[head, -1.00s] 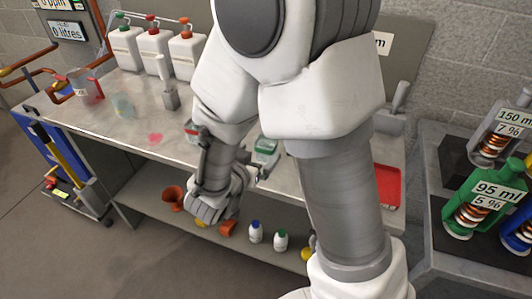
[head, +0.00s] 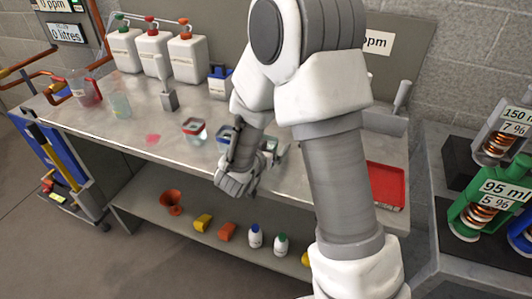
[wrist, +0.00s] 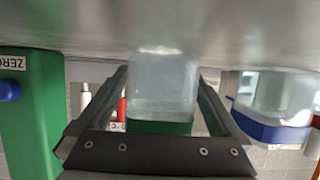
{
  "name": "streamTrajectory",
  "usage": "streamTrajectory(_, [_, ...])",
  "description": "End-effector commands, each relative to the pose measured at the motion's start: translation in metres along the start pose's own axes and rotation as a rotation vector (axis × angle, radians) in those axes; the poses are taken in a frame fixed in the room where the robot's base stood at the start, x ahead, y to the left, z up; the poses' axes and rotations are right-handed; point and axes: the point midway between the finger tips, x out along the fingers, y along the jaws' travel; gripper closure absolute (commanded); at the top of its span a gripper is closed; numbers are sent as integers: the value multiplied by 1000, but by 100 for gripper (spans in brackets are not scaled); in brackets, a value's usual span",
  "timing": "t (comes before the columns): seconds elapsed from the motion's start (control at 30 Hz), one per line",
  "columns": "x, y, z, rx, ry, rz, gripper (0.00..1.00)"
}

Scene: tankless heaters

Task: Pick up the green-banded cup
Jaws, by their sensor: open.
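The green-banded cup (wrist: 163,92) is a clear, squarish cup with a green band, seen in the middle of the wrist view. My gripper (wrist: 165,78) is open, with one dark finger on each side of the cup in that view. There is a visible gap beside the cup, and I cannot tell how deep it sits between the fingers. In the head view my gripper (head: 268,161) is low over the bench top and hides most of this cup.
A blue-banded cup (wrist: 272,105) stands close beside, at the right in the wrist view. A red-banded cup (head: 195,130) stands on the bench further left. A green box (wrist: 30,115) is at the wrist view's left. A red tray (head: 386,185) lies at the right.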

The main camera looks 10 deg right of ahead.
Motion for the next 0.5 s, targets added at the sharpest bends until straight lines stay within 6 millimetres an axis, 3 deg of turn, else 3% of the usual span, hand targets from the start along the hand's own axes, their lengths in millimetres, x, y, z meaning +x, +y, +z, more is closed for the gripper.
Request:
streamTrajectory(0.13, [0,0,0,0,0,0,4])
streamTrajectory(0.5, [-1,0,0,-1,-1,0,70])
